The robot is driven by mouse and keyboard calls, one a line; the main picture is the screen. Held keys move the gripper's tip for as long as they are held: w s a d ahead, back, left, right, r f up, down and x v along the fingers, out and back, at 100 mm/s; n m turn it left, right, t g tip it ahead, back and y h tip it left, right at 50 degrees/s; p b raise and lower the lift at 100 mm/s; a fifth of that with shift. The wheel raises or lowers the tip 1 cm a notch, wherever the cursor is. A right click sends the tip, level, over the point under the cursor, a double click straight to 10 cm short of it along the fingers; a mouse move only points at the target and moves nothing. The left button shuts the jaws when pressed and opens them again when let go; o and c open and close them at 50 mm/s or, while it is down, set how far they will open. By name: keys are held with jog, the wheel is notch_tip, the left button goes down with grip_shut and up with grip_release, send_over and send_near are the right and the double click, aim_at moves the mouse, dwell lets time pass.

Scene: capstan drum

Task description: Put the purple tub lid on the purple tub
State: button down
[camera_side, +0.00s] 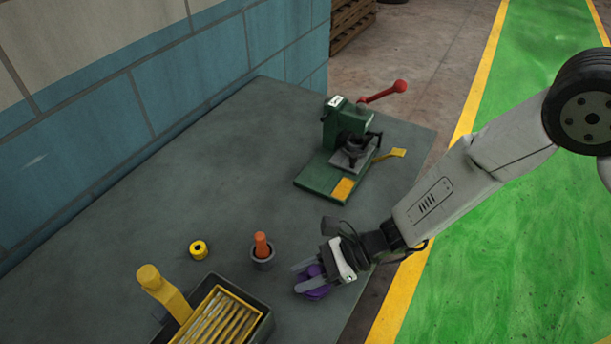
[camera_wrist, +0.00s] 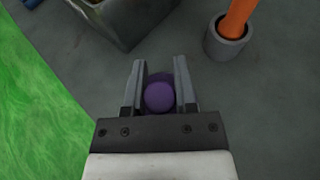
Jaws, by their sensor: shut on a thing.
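My gripper (camera_side: 297,278) is low over the right front part of the bench, shut on a purple piece (camera_side: 318,293) that I take to be the purple tub lid. In the wrist view a round purple top (camera_wrist: 159,97) shows between the two fingers of my gripper (camera_wrist: 159,63), with darker purple just beyond it. A finger crosses the purple in the side view, so I cannot tell lid and tub apart, or whether they touch. No separate purple tub shows elsewhere.
A grey cup (camera_side: 262,262) with an orange plug stands left of my gripper. A yellow ring (camera_side: 198,249) lies farther left. A dark box with a ribbed yellow insert (camera_side: 215,322) is at the front. A green press (camera_side: 345,140) with a red-knobbed lever stands behind.

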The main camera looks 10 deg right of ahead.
jog(key=shift+f, duration=0.4)
jog(key=shift+c, duration=2)
grip_release()
jog(key=shift+r, duration=0.35)
jog(key=shift+d+r, duration=0.15)
jog(key=shift+d, duration=0.1)
jog(key=v, duration=1.1)
jog(key=shift+d, duration=0.25)
